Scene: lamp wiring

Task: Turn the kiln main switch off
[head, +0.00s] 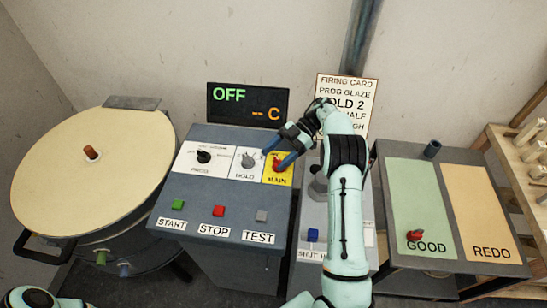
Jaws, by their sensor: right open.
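The kiln main switch (276,165) is a small red knob on a yellow plate marked MAIN, at the right end of the upper row of the grey control box (240,190). My right gripper (275,157) is open, with its blue fingers over the yellow plate and close around the knob. The fingers partly cover the knob, and I cannot tell whether they touch it or which way it points. The display (247,104) above the box reads OFF in green and "-- C" in orange. Only a piece of my left arm shows at the bottom left corner; its gripper is out of view.
PROG (204,157) and HOLD (248,161) knobs sit left of the switch. START (178,204), STOP (218,211) and TEST (262,216) buttons lie below. The round kiln (85,165) stands left. A firing card (350,95) hangs behind my right arm. GOOD (410,215) and REDO (482,215) panels are right.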

